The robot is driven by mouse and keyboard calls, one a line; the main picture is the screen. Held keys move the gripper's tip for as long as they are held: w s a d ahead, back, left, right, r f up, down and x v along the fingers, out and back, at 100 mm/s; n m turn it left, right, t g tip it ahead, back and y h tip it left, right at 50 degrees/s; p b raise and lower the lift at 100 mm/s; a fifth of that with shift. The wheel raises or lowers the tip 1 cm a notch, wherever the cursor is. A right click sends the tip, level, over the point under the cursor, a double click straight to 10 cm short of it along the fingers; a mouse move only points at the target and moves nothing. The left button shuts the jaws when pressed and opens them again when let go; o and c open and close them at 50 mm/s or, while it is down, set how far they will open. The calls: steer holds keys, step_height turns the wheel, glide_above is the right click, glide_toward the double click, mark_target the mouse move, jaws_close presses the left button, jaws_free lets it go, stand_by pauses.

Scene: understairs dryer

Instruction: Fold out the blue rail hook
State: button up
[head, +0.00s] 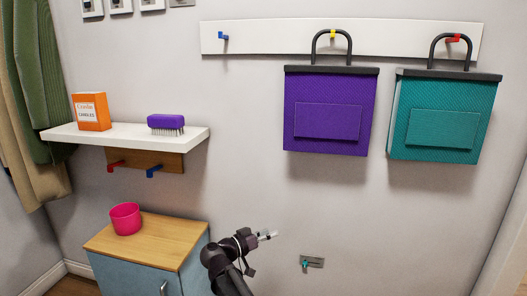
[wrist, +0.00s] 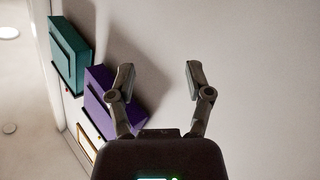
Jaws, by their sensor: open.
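The blue rail hook (head: 223,36) is at the left end of the white wall rail (head: 265,38), high on the wall in the head view. It holds nothing, and it is too small to tell exactly how it is turned. My gripper (head: 267,236) is far below it, slightly to the right, in front of the bare lower wall. In the wrist view my gripper (wrist: 160,76) has its two fingers spread wide with nothing between them. I cannot make out the blue rail hook in the wrist view.
A purple bag (head: 323,138) and a teal bag (head: 432,145) hang from the rail's yellow and red hooks. A white shelf (head: 75,134) at left holds an orange box and purple brush, with red and blue hooks (head: 154,171) beneath. A pink cup (head: 126,218) stands on the cabinet.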

steer(key=s+d+f+n+g+y+p, duration=0.1)
steer(key=s+d+f+g+y, duration=0.1)
steer(key=d+f+g, duration=0.3)
steer(key=s+d+f+n+y+p, duration=0.1)
steer(key=s+d+f+y, duration=0.15)
steer(key=d, duration=0.45)
steer(key=s+d+f+n+g+y+p, duration=0.1)
steer(key=s+d+f+n+g+y, duration=0.15)
steer(key=s+y, duration=0.3)
steer(key=s+d+f+n+g+y+p, duration=0.1)
steer(key=s+f+g+y+p, duration=0.15)
steer(key=s+y, duration=0.35)
step_height(320, 180, up, 37)
steer(key=h+p, duration=0.1)
steer(key=p, duration=3.6)
steer(key=shift+s+r, duration=0.2)
steer(key=shift+s, duration=0.25)
